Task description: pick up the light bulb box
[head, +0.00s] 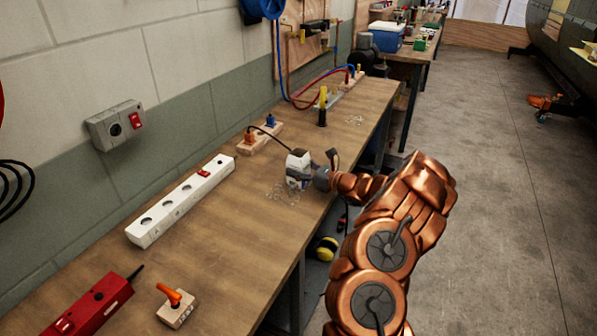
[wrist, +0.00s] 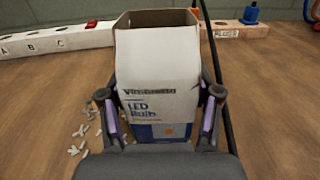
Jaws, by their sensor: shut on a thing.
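The light bulb box (wrist: 160,85) is white with a blue lower part and the words "LED Bulb". Its top is open in the wrist view. My gripper (wrist: 160,100) has one finger on each side of the box and is shut on it. In the head view the box (head: 298,162) shows small and pale on the wooden workbench, at the end of my arm, with my gripper (head: 300,175) around it. I cannot tell whether the box touches the bench or is just above it.
The workbench (head: 225,215) runs along the wall. A white power strip (head: 180,203) lies left of the box, a wooden block with plugs (head: 260,138) behind it. Small loose pieces (wrist: 82,135) lie beside the box. A red strip (head: 95,305) and an orange-handled block (head: 177,306) are nearer.

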